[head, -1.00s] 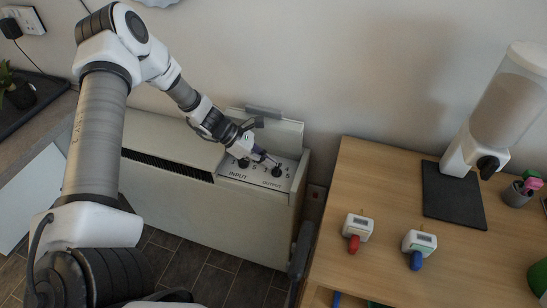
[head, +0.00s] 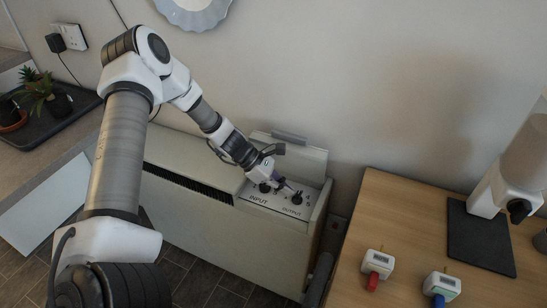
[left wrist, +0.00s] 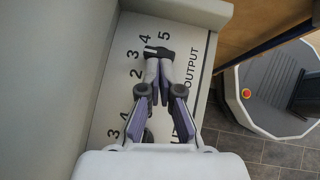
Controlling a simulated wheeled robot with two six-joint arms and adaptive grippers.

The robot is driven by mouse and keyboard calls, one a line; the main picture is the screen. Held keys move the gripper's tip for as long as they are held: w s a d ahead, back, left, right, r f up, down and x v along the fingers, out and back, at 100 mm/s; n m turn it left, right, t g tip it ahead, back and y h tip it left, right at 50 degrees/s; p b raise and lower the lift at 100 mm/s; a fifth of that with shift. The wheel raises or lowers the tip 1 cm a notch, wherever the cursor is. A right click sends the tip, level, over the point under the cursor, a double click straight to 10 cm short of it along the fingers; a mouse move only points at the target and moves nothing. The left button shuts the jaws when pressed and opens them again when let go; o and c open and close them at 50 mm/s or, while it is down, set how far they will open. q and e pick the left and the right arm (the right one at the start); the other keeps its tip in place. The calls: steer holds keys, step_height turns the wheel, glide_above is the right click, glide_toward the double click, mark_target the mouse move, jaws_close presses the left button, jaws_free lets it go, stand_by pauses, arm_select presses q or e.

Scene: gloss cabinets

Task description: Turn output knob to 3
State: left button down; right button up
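The heater's control panel (head: 268,209) carries an INPUT knob (head: 264,187) and an OUTPUT knob (head: 297,198), both black. My left gripper (head: 287,184) reaches down over the panel, its tips close to the output knob. In the left wrist view the output knob (left wrist: 164,53) is dark with a white mark on its left side, facing between 3 and 4. The left gripper's fingertips (left wrist: 159,72) are nearly together just below this knob, at its near edge; contact is unclear. The input knob is mostly hidden there behind the fingers. My right gripper is out of view.
The heater's raised lid (head: 292,155) stands behind the panel, against the wall. A wooden table (head: 400,225) to the right holds a red-tipped device (head: 377,268), a blue-tipped device (head: 441,288) and a dispenser (head: 497,190) on a dark mat. A tray with plants (head: 55,115) is at left.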

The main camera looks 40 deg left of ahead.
arm_select(q)
steer(key=v, duration=1.1)
steer(key=shift+w, duration=0.1)
